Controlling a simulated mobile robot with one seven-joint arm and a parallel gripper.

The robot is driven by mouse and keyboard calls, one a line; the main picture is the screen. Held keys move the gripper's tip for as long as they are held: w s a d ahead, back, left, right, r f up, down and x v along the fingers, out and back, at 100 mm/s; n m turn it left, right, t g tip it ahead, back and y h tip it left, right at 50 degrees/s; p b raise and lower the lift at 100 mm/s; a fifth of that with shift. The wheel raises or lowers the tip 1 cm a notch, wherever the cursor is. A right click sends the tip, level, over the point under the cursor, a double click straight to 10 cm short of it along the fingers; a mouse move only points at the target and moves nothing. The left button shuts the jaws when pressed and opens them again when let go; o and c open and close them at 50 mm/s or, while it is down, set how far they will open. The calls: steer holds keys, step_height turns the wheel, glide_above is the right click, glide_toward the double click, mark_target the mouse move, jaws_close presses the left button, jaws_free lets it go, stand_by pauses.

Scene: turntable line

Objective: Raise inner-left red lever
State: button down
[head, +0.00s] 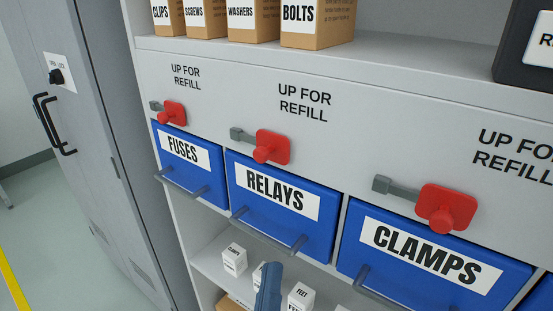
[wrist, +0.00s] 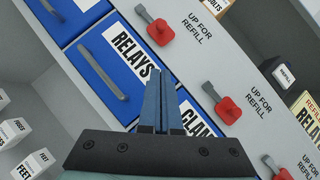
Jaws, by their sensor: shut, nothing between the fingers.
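Red levers sit in a row on the grey panel, each on a short grey arm lying roughly sideways, red end to the right. The inner-left lever (head: 270,147) is above the blue RELAYS bin (head: 315,240); it also shows in the wrist view (wrist: 160,32). Others are above FUSES (head: 172,112) and CLAMPS (head: 446,207). My gripper (wrist: 157,75) is shut and empty, its blue fingers side by side before the RELAYS and CLAMPS bins. In the head view my gripper's tip (head: 272,268) shows at the bottom, below the lever and apart from it.
Blue bins with grey bar handles stick out below the levers. Small white boxes (head: 235,259) stand on the shelf underneath. Cardboard boxes (head: 318,22) stand on the shelf above. A grey cabinet (head: 85,120) with a black handle is at left, beside open floor.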

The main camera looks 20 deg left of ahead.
stand_by(0.3)
steer(key=p, duration=0.7)
glide_toward(272, 152)
steer(key=w+d, duration=0.1)
steer(key=w, duration=0.2)
steer(key=shift+w+a+r+p, duration=0.3)
steer(key=shift+a+r+p, duration=0.15)
steer(key=shift+p, duration=0.2)
steer(key=shift+w+a+r+p, duration=0.3)
steer(key=shift+r+p, duration=0.2)
steer(key=shift+p, duration=0.1)
steer(key=shift+s, duration=0.1)
